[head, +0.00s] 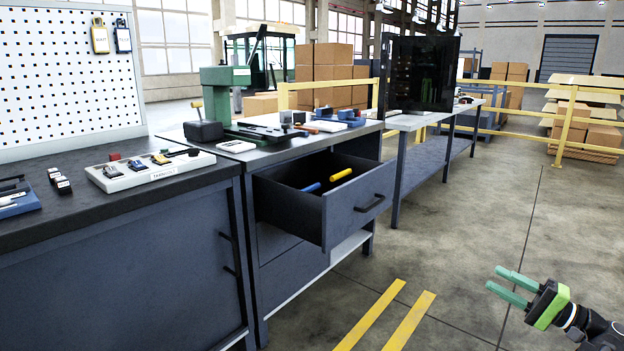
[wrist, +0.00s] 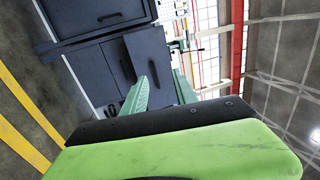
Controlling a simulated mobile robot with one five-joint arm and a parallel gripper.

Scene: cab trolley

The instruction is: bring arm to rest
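My gripper (head: 495,278) is at the lower right of the head view, over bare floor and well to the right of the workbench. Its two green fingers stand apart with nothing between them. In the wrist view my gripper (wrist: 160,88) also shows its green fingers apart and empty. The wrist picture is turned on its side, with the dark blue cabinet (wrist: 90,75) beyond the fingers. My arm enters the head view from the lower right corner.
An open drawer (head: 290,207) juts from the bench, holding a yellow-handled tool (head: 341,174) and a blue-handled tool (head: 311,187). A green machine (head: 222,90) stands on the bench. Yellow floor stripes (head: 370,315) lie between bench and gripper. Floor around the gripper is clear.

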